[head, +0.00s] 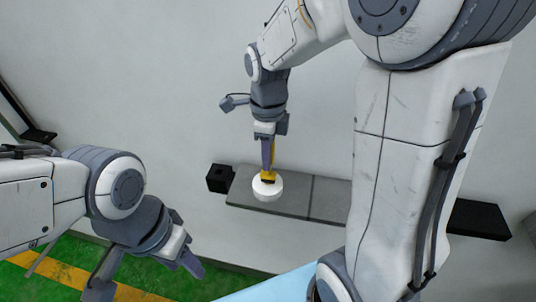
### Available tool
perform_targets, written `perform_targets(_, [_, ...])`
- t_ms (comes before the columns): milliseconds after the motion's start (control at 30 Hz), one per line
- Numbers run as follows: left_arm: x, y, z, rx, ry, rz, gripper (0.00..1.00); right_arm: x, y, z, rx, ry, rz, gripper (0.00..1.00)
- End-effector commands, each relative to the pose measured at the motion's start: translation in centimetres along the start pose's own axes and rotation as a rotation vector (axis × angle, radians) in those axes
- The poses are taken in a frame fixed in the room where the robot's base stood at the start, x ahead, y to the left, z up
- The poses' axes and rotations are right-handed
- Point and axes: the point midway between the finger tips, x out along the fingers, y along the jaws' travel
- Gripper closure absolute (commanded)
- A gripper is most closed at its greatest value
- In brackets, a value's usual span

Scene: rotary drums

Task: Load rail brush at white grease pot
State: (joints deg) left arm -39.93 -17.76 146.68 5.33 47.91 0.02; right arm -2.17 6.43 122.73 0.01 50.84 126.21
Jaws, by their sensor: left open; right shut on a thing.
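A round white grease pot (268,187) stands on a grey wall shelf (316,197) in the middle of the head view. My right gripper (268,160) points down just above the pot, shut on the rail brush (270,177), which shows yellow with a dark lower part. The brush's lower end is at the pot's top; I cannot tell how deep it sits inside. My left gripper (150,279) is at the lower left, open and empty, with its fingers apart over the floor. It is well away from the pot.
A black box (220,178) sits at the shelf's left end. Another black piece (478,219) shows to the right behind my arm. A pale wall (150,80) rises behind. The green floor (70,257) has a yellow stripe. A light blue surface (272,286) lies at the bottom.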

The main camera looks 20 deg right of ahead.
Motion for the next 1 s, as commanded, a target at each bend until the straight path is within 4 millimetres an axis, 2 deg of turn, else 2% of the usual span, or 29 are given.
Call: perform_targets(1000, [0.56,-0.04,0.03,0.000,0.000,0.000,0.50,0.82,-0.01,0.00,0.000,0.000,0.000,1.00])
